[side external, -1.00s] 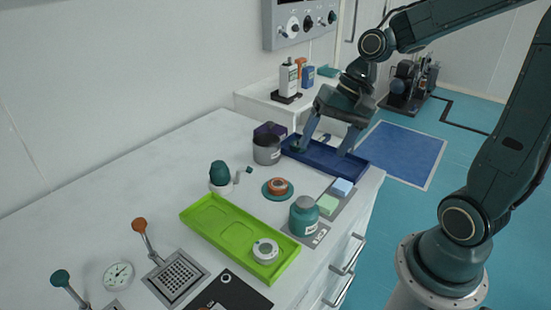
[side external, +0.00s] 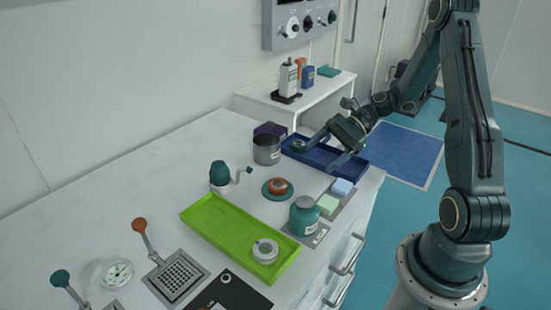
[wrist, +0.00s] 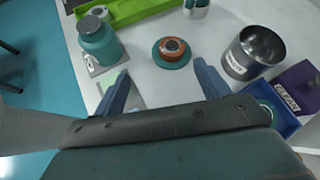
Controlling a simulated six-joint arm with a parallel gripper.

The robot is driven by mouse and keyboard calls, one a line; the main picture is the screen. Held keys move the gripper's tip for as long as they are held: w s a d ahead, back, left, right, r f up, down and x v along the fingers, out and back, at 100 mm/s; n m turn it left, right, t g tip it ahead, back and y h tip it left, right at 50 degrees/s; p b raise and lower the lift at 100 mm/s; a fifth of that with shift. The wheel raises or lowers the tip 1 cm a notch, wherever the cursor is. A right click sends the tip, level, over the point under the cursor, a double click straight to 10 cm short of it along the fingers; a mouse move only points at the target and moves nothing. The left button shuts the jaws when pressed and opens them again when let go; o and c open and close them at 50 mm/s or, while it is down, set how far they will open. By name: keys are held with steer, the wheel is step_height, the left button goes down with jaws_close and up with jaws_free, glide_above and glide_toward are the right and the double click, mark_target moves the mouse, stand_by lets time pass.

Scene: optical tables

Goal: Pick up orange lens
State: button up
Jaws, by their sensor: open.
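The orange lens (side external: 278,185) is a small orange ring with a dark centre, lying on a round teal base on the white bench. In the wrist view the orange lens (wrist: 172,47) sits just beyond the fingertips, between their lines. My gripper (side external: 328,150) is open and empty over the dark blue tray, tilted with its fingers toward the left, to the right of and behind the lens. In the wrist view my gripper (wrist: 161,72) shows both blue fingers spread apart, not touching the lens.
The blue tray (side external: 352,172) holds a round teal item (side external: 298,144). A grey cup (side external: 266,150) and purple box (side external: 270,130) stand behind the lens. A teal jar (side external: 304,216), small blocks (side external: 327,204) and a green tray (side external: 215,236) are nearer. Bench left of the cup is clear.

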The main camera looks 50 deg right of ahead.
steer(key=d+f+m+t, duration=0.1)
steer(key=d+f+m+t+y, duration=0.1)
steer(key=m, duration=0.1)
steer(key=shift+s+d+f+m, duration=0.15)
steer(key=shift+d+m, duration=0.15)
steer(key=shift+d, duration=0.1)
glide_toward(278, 183)
steer(key=shift+x, duration=1.45)
steer(key=shift+s+a+f, duration=0.1)
steer(key=shift+a, duration=0.05)
steer(key=shift+x, duration=2.55)
steer(key=c, duration=1.2)
